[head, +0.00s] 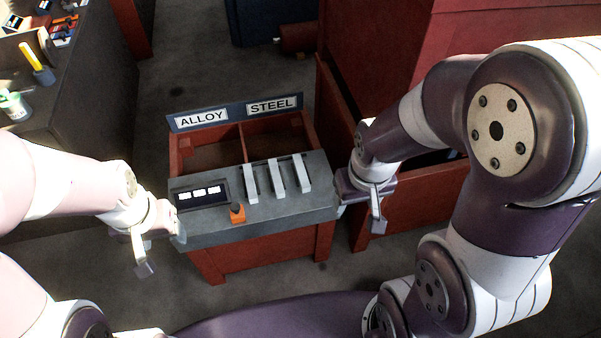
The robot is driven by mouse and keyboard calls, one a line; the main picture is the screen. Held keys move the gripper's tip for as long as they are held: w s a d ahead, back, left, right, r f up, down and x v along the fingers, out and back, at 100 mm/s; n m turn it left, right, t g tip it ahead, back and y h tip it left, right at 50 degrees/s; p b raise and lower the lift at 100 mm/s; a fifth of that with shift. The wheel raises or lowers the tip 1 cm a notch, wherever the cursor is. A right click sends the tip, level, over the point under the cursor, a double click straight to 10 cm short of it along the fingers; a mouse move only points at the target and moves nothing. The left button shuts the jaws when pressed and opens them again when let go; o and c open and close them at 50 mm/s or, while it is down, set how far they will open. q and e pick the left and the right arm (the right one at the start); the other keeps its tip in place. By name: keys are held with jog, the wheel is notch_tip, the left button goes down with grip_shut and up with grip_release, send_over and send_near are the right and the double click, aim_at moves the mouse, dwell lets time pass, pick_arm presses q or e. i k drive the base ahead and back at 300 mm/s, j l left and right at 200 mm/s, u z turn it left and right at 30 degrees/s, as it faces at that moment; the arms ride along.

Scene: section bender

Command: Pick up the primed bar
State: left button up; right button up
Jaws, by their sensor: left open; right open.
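My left gripper (161,249) is open and empty, off the left end of the stand. My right gripper (359,208) is open and empty, by the stand's right end, to the right of the bars. Neither gripper touches a bar.
Behind the bars are two red bins under ALLOY (201,118) and STEEL (272,106) signs. A dark workbench (95,85) stands left; red cabinets (375,45) stand right.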

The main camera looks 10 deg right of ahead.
aim_at(250, 189)
jog(key=i, duration=0.85)
jog(key=j+u, duration=0.05)
